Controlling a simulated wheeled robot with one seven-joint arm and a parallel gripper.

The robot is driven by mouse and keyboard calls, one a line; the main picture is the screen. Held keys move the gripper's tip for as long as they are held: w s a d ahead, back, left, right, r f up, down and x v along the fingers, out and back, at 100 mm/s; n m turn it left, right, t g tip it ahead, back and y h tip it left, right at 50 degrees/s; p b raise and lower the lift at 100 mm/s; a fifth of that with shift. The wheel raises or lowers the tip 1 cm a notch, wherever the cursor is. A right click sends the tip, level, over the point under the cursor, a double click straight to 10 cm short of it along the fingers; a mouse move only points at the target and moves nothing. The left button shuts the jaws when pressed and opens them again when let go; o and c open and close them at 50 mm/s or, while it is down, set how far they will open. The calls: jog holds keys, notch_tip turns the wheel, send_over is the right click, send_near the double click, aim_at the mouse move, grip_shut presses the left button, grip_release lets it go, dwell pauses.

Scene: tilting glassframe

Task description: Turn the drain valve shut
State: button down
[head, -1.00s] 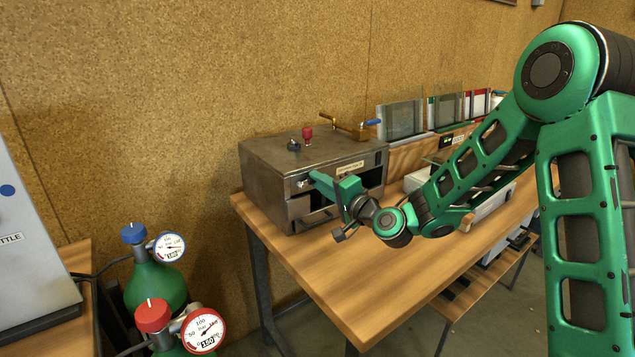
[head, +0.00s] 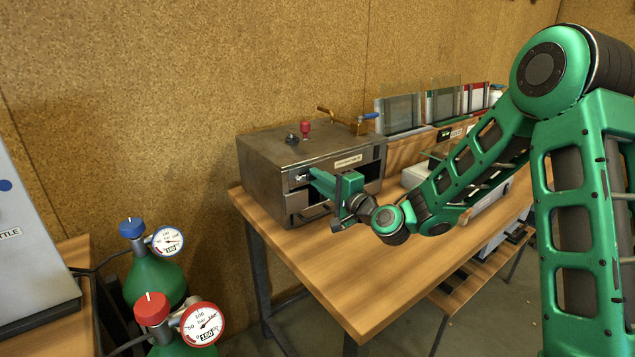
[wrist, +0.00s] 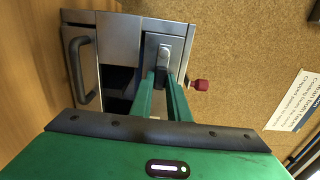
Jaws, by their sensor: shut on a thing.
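The dark metal box (head: 262,155) stands at the left end of the wooden bench. A small pale metal lever sits on its front face, upper left, and shows in the wrist view (wrist: 164,48). My gripper (head: 312,173) reaches this front face, and its green fingers (wrist: 162,80) are shut on the lever's end. The fingers hide part of the lever. A brass pipe with a blue lever (head: 367,116) stands at the back of the box top. I cannot read a label that tells which lever is the drain valve.
A red knob (head: 305,127) stands on the box top. Glass panes (head: 400,112) stand in a rack behind. Green gas bottles (head: 160,285) with gauges stand at lower left. The bench front is clear.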

jog(key=c, duration=1.7)
grip_release()
jog(key=shift+w+d+f, duration=0.1)
jog(key=shift+d+f, duration=0.1)
jog(key=shift+d, duration=0.1)
jog(key=shift+a+r, duration=0.1)
jog(key=shift+v, duration=5.35)
